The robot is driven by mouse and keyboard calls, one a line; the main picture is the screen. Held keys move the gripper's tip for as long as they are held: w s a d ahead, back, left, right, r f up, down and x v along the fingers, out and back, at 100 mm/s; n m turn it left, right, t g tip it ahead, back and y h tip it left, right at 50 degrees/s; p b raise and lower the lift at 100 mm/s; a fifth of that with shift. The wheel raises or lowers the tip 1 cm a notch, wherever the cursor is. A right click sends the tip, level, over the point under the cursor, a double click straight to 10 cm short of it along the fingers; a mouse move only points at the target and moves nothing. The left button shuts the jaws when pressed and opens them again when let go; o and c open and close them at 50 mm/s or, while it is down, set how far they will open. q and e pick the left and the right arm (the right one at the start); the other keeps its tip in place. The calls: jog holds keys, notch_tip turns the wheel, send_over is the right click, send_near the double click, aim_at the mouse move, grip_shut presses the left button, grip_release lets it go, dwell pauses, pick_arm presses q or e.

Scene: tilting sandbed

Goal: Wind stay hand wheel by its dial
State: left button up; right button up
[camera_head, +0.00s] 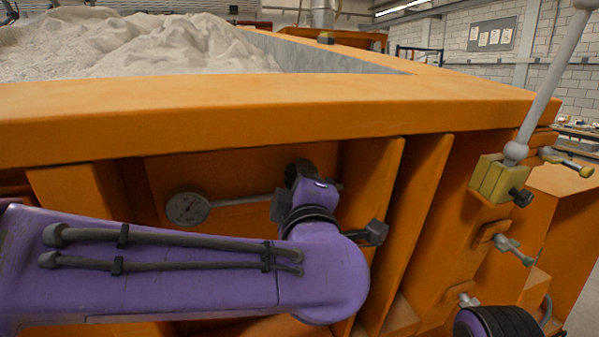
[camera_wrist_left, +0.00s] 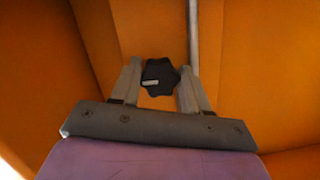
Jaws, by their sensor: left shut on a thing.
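In the head view my purple left arm and wrist mostly hide the wheel. My right gripper is not seen.
Upright orange ribs (camera_head: 415,225) stand just right of my left wrist. The thick orange rim (camera_head: 270,110) overhangs the recess, with pale sand (camera_head: 130,45) behind it. A yellow block (camera_head: 498,180) with a long grey lever (camera_head: 550,75) is on the right corner.

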pick_arm(q)
jog(key=shift+f, duration=0.15)
dwell(0.4)
jog(key=o, duration=1.1)
jog(key=shift+d, duration=0.1)
jog(key=shift+c, duration=0.2)
